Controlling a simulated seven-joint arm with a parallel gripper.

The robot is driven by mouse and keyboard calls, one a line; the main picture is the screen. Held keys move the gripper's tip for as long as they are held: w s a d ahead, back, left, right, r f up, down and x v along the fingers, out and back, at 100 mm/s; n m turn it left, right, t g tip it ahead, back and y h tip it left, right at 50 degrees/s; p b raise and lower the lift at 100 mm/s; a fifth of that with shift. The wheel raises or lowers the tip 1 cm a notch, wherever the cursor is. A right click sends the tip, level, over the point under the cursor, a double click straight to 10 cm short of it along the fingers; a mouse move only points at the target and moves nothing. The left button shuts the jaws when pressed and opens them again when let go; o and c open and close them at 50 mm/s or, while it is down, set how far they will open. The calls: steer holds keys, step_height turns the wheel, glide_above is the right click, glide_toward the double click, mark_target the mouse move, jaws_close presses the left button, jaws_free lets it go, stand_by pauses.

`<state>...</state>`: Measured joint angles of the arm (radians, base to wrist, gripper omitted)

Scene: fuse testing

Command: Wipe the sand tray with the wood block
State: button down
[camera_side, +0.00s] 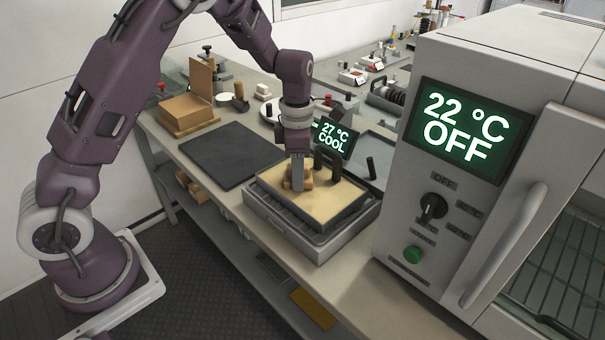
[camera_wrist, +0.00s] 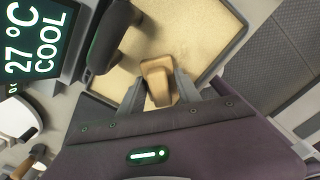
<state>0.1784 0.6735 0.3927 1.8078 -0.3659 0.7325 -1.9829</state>
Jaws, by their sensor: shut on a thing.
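The sand tray (camera_side: 325,212) is a shallow dark-rimmed tray of pale tan sand, set on a grey hot-plate-like base on the bench. Its sand also shows in the wrist view (camera_wrist: 200,30). My gripper (camera_side: 298,184) points down over the tray's left part. It is shut on the wood block (camera_wrist: 157,80), a tan block held between the two fingers. In the side view the wood block (camera_side: 287,183) is partly hidden by the fingers. It is at or just above the sand; I cannot tell whether it touches.
A display reading 27 °C COOL (camera_side: 333,138) and a black handle (camera_side: 327,160) stand close behind the tray. A dark mat (camera_side: 230,155) lies left of it. A large oven (camera_side: 470,150) reading 22 °C OFF stands at the right. An open wooden box (camera_side: 188,112) is at the far left.

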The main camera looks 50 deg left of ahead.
steer(key=shift+w+a, duration=0.1)
steer(key=shift+a, duration=1.05)
steer(key=shift+w+d, duration=0.15)
steer(key=shift+w, duration=0.2)
steer(key=shift+d, duration=2.35)
steer(key=shift+a, duration=2.35)
steer(key=shift+a+r, duration=0.1)
steer(key=shift+r, duration=0.05)
steer(key=shift+s+r, duration=0.1)
steer(key=shift+r, duration=3.85)
